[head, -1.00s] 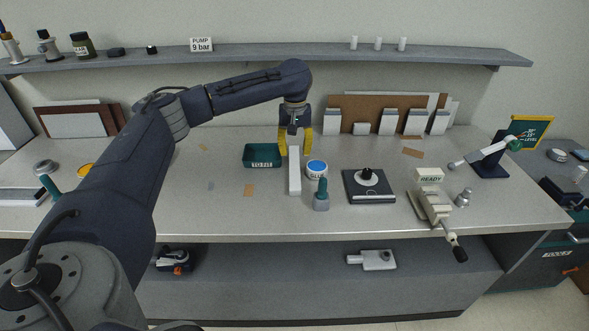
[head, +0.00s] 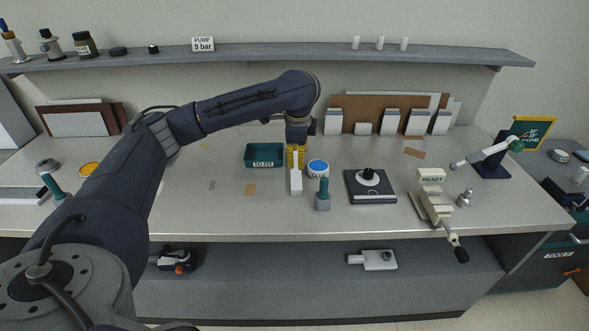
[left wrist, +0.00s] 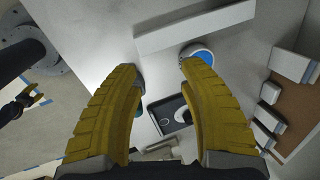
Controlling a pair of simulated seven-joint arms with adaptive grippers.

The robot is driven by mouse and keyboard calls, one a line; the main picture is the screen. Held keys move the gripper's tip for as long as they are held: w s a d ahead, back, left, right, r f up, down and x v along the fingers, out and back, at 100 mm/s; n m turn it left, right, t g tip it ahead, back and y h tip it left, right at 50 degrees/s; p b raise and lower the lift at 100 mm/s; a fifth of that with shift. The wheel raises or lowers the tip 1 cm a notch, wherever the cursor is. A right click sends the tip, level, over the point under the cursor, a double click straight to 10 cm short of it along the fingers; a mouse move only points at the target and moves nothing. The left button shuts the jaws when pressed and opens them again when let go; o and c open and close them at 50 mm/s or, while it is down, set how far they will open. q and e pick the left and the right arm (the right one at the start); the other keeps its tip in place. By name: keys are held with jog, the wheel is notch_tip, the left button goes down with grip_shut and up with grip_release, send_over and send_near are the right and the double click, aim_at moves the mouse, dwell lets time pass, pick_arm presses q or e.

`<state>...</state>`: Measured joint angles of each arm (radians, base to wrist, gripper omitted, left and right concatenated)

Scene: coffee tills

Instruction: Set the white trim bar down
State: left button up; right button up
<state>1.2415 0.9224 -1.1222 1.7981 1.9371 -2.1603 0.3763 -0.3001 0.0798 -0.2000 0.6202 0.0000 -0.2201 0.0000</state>
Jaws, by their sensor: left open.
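The white trim bar (head: 296,182) lies on the bench in the head view, running from front to back between the green tray and the blue-lidded tin. My left gripper (head: 297,155) is at the far end of the bar, and its yellow fingers partly show behind it. In the left wrist view the bar (left wrist: 195,27) lies across the top, beyond the open fingers of my left gripper (left wrist: 160,68). Nothing is between the fingers. A small yellow-fingered gripper, my right one (left wrist: 33,97), shows at the left edge of that view; its opening is unclear.
The green tray (head: 264,145) is left of the bar. A black scale-like pad (head: 371,194) is farther right. The bench front left of the bar is mostly clear.

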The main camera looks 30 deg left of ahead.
aim_at(296, 174)
pick_arm(q)
jog(key=w+a+f+m, duration=0.1)
jog(key=f+m, duration=0.3)
jog(key=m, duration=0.1)
jog(key=w+a+f+m+t, duration=0.1)
jog(key=w+f+m, duration=0.1)
jog(key=f+m, duration=0.3)
jog(key=w+a+f+m+y, duration=0.1)
jog(key=w+a+f+m, duration=0.1)
jog(key=f+m, duration=0.2)
jog(key=shift+w+f+m+t, duration=0.2)
jog(key=shift+m+t, duration=0.1)
jog(key=shift+m, duration=0.7)
dwell(0.3)
grip_shut()
